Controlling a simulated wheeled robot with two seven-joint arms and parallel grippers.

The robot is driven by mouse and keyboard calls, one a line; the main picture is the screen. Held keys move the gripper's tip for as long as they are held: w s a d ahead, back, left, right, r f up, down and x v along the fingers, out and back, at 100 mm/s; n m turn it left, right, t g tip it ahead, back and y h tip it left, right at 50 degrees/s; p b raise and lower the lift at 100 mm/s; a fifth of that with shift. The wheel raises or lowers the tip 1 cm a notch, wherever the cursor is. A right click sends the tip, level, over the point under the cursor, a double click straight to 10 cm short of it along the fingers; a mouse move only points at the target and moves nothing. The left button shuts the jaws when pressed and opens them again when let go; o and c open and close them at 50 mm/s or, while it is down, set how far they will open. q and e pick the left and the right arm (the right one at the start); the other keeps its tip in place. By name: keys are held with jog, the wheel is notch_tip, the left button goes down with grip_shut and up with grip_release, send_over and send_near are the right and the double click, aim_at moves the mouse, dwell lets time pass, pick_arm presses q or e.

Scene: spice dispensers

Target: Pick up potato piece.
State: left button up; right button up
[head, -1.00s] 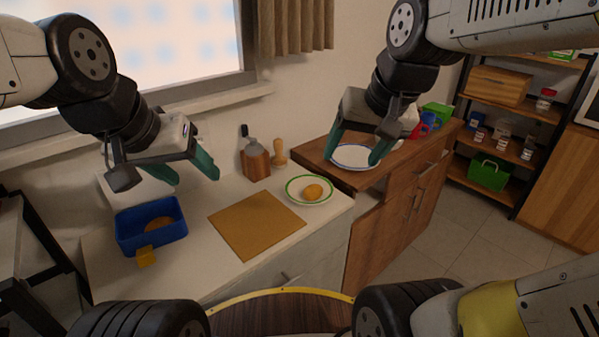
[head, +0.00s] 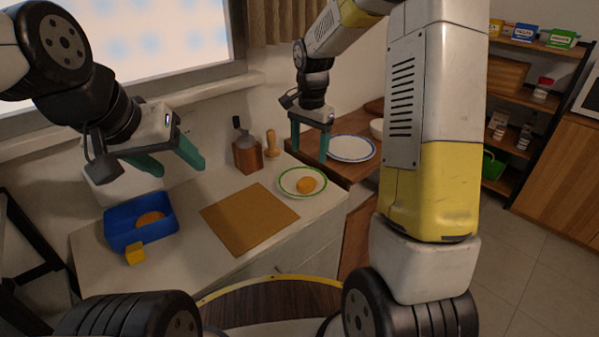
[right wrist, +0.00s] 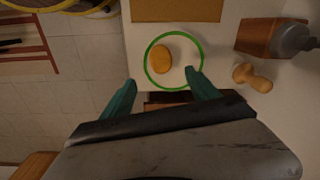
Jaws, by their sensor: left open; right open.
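A rounded orange-brown potato-like piece (head: 305,185) lies on a green-rimmed white plate (head: 284,190) at the counter's right end. In the right wrist view the piece (right wrist: 160,58) sits on the plate (right wrist: 185,82), ahead of the fingertips. A similar piece (head: 150,219) lies in the blue container (head: 115,236), and a small yellow block (head: 135,254) is at its front edge. Which one is the potato piece is not certain. My right gripper (head: 309,150) is open and empty above the plate's far side. My left gripper (head: 180,168) is open and empty above the counter, behind the container.
A brown cutting board (head: 248,218) lies mid-counter, bare. A wooden block with a grey-topped bottle shape (head: 247,155) and a wooden pestle-like object (head: 271,143) stand behind. A blue-rimmed plate (head: 351,149) is on the wooden cabinet. Shelves (head: 530,85) stand at right.

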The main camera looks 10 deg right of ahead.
aim_at(306, 181)
jog(key=shift+m+g, duration=0.3)
jog(key=shift+m, duration=0.2)
jog(key=f, duration=0.1)
jog(key=w+f, duration=0.1)
jog(key=f, duration=0.1)
jog(key=shift+w+a+f, duration=0.25)
jog(key=shift+w+f, duration=0.1)
jog(key=shift+f, duration=0.05)
jog(key=f, duration=0.4)
jog(key=s+f, duration=0.1)
jog(key=f, duration=0.1)
jog(key=shift+f, duration=0.7)
jog(key=c, duration=1.5)
jog(key=shift+r, duration=0.15)
jog(key=shift+r, duration=0.55)
notch_tip(306, 181, up, 2)
jog(key=shift+r, duration=0.15)
jog(key=s+a, duration=0.2)
jog(key=s, duration=0.2)
jog(key=s+a+r, duration=0.1)
jog(key=s+a, duration=0.2)
jog(key=s, duration=0.2)
jog(key=s+a, duration=0.3)
jog(key=s, duration=0.1)
jog(key=shift+s+a+r, duration=0.1)
jog(key=shift+s+r, duration=0.1)
jog(key=shift+s, duration=0.15)
